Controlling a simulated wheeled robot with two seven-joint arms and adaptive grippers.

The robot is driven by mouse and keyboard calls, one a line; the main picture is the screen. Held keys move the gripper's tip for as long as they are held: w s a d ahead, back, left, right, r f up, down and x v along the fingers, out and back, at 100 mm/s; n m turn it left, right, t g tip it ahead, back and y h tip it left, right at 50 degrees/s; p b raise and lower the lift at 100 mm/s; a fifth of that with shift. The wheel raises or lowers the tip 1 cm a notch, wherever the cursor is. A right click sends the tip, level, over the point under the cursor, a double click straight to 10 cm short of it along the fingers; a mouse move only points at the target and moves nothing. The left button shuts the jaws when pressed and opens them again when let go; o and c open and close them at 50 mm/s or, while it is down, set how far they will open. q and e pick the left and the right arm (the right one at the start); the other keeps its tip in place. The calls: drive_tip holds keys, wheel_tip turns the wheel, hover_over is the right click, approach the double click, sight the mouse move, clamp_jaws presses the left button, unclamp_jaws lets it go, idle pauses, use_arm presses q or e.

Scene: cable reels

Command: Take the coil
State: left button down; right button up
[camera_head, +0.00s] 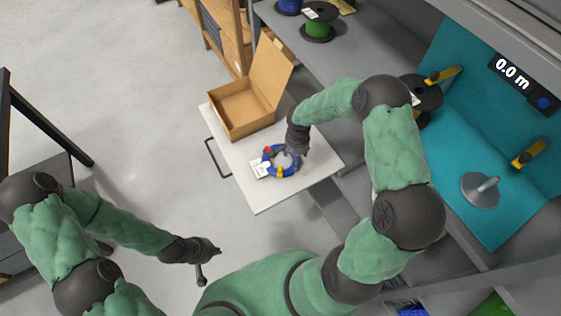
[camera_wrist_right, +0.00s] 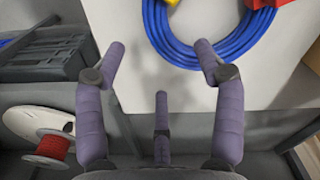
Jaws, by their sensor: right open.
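The coil (camera_head: 290,171) is a blue ring of cable with yellow and red parts and a white label, lying flat on the white tabletop. In the right wrist view the blue coil (camera_wrist_right: 176,48) shows at the top, partly cut off. My right gripper (camera_head: 300,149) is over the coil's upper right side in the head view and partly hides it. In the wrist view the right gripper (camera_wrist_right: 160,62) has its fingers spread with nothing between them; one fingertip overlaps the coil's edge. My left gripper (camera_head: 209,262) is empty above the floor, its fingers apart.
An open cardboard box (camera_head: 245,104) stands on the white tabletop (camera_head: 258,203) behind the coil. A grey bench with a green reel (camera_head: 319,27) and a teal mat (camera_head: 487,130) lies to the right. A red reel (camera_wrist_right: 51,147) shows low in the wrist view.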

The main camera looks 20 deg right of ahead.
drive_tip(key=shift+s+d+f+b, duration=0.1)
drive_tip(key=shift+f+b, duration=1.25)
drive_tip(key=shift+f, duration=1.7)
clamp_jaws()
